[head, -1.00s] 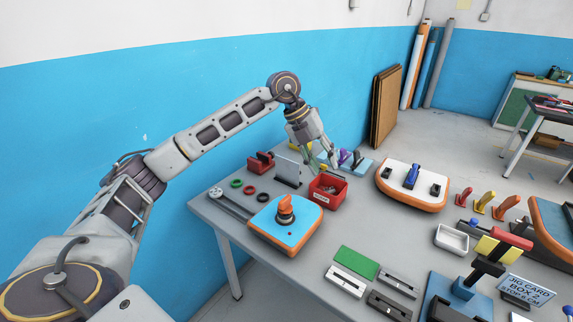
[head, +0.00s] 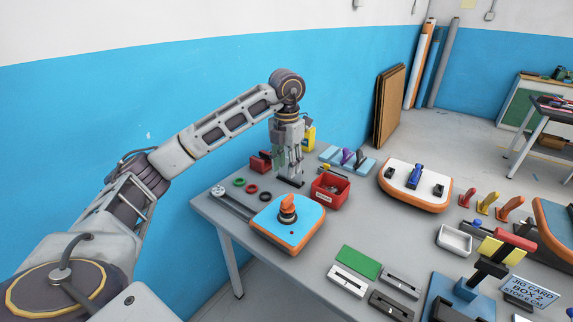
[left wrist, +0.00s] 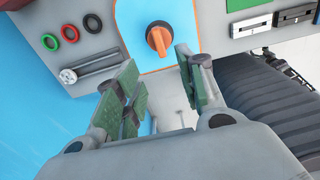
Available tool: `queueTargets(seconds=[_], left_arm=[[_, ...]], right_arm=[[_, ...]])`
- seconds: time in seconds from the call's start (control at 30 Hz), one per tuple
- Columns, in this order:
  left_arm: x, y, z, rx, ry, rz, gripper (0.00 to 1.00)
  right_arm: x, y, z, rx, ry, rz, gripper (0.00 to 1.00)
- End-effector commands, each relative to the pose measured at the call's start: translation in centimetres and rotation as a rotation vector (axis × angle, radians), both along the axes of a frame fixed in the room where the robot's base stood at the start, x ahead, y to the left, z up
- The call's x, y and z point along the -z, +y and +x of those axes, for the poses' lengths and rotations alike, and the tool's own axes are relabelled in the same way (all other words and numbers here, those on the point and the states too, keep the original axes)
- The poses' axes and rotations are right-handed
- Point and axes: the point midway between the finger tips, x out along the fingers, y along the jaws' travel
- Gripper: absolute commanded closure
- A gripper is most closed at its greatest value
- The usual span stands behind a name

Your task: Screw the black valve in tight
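A small board (head: 263,221) with a blue top and orange rim lies on the table. A dark round valve (head: 287,216) stands near its middle, with an orange grip piece on top; how deep the valve sits I cannot tell. In the left wrist view the orange piece (left wrist: 159,38) shows ahead of the fingers, over a dark round base. My left gripper (head: 289,179) points down behind the board, apart from the valve. In the left wrist view its green-padded fingers (left wrist: 160,62) are spread with nothing held between them. My right gripper is out of view.
Green, red and black rings (head: 251,189) and a long grey tool (head: 230,204) lie left of the board. A red bin (head: 330,188) stands close right of my left gripper. A white-topped board (head: 414,185) is farther right. Bare table lies right of the small board.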

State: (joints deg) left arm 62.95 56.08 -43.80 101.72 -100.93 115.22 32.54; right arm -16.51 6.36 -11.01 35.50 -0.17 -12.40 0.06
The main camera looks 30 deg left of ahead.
Motion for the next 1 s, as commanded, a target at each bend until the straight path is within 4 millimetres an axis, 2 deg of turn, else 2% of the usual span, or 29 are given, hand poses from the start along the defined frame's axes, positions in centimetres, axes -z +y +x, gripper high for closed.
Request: queueTargets(seconds=[0.27,0.47,1.0], left_arm=[[0.4,0.0,0.0,-0.001,0.001,-0.001,0.61],[1.5,0.0,0.0,-0.001,0.002,-0.001,0.61],[7.3,0.0,-0.1,-0.002,0.003,-0.001,0.61]], right_arm=[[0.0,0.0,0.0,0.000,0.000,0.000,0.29],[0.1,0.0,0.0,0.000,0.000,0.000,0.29],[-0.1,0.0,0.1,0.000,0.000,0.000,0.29]])
